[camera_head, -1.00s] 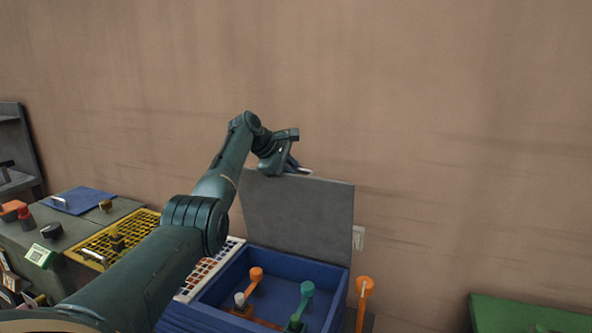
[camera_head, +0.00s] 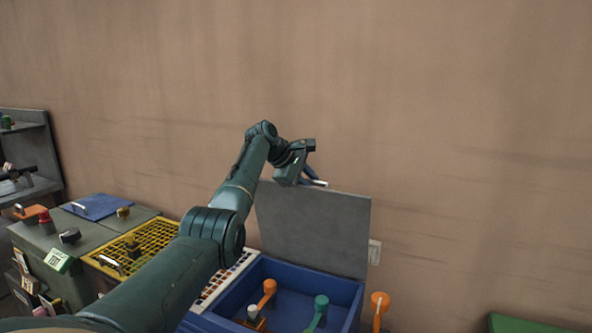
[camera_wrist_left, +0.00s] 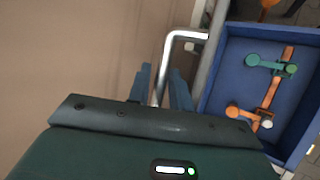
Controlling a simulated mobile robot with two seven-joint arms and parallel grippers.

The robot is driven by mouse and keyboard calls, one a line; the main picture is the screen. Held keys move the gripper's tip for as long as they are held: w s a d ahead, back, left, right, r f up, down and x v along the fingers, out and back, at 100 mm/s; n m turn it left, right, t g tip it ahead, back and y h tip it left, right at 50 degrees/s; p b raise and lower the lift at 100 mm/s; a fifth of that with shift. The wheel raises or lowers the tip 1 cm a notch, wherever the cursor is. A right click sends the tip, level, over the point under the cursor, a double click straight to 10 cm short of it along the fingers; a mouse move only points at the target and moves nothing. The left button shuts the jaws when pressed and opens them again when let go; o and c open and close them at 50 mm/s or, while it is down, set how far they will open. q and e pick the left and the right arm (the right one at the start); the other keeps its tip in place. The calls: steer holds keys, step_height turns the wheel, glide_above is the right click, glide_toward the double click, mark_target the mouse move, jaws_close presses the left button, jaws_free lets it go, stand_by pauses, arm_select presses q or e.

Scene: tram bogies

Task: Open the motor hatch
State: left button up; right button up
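The motor hatch (camera_head: 315,230) is a flat grey lid standing about upright at the back of an open blue box (camera_head: 340,290). A pale bar handle (camera_head: 316,183) shows at its top edge, and in the left wrist view the bent handle (camera_wrist_left: 183,35) is clear. My left gripper (camera_head: 313,178) is at that top edge. In the left wrist view, its blue fingers (camera_wrist_left: 161,75) stand on both sides of the handle bar, with small gaps showing. Orange and green levers (camera_wrist_left: 275,68) lie inside the box. My right gripper is not in view.
Left of the box are a yellow grate (camera_head: 140,247), a blue plate with a handle (camera_head: 93,206) and several knobs. A grey shelf (camera_head: 35,160) stands at far left. A green surface (camera_head: 535,324) is at lower right. A brown wall is behind.

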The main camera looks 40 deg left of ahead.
arm_select(q)
steer(key=b+v, duration=0.3)
steer(key=v, duration=0.9)
steer(key=shift+s+r, duration=0.2)
steer(key=shift+s, duration=0.1)
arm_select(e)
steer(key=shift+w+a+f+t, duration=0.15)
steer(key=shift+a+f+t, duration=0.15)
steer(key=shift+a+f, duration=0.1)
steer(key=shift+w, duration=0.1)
